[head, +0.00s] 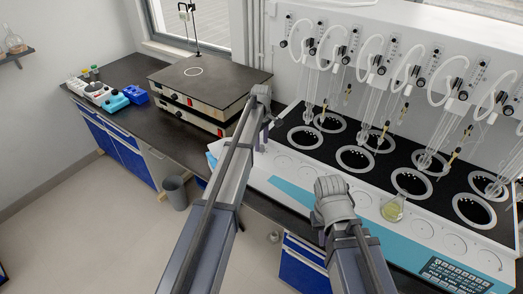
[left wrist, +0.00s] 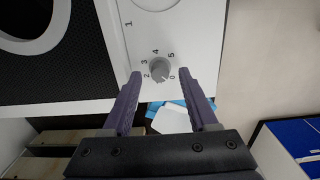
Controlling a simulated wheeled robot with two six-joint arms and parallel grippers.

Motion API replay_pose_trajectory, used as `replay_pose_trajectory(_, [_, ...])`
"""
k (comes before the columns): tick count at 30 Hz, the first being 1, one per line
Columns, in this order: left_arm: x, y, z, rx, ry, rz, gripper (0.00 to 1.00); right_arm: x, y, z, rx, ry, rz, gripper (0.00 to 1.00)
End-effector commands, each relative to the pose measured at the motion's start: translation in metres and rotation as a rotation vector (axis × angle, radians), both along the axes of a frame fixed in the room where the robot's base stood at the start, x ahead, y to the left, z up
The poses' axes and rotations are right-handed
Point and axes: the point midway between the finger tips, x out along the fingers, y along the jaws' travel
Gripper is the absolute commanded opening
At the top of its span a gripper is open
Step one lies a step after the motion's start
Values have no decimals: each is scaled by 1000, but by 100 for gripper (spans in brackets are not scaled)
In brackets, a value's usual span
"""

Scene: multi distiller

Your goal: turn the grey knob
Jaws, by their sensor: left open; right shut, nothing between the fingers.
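The grey knob (left wrist: 159,68) sits on the white front panel of the distiller in the left wrist view, with a printed scale around it; its pointer seems to be near the 0. My left gripper (left wrist: 160,76) is open, with one purple finger on each side of the knob and gaps between fingers and knob. In the head view my left gripper (head: 264,132) is at the left end of the distiller (head: 345,190), and the knob is hidden there. My right gripper (head: 334,192) is shut and empty over the distiller's front; its fingertips are hard to see.
Several heating rings (head: 355,157) and glass tubes stand along the distiller. A flask (head: 393,208) with yellowish liquid stands near its front, right of my right gripper. Flat heating plates (head: 205,80) stand on the bench at left. A bin (head: 174,193) is on the floor.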

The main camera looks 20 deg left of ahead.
Motion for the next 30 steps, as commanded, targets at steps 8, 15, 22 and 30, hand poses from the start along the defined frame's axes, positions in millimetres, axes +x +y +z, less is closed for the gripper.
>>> replay_pose_trajectory(8, [0,0,-11,0,0,0,59,0,0,-12,0,0,-1,0])
replay_pose_trajectory(15, [0,0,-11,0,0,0,48,0,0,-11,0,0,-1,0])
replay_pose_trajectory(22, [0,0,-11,0,0,0,22,0,0,-11,0,0,-1,0])
replay_pose_trajectory(30, [0,0,-11,0,0,0,0,0,0,-11,0,0,-1,0])
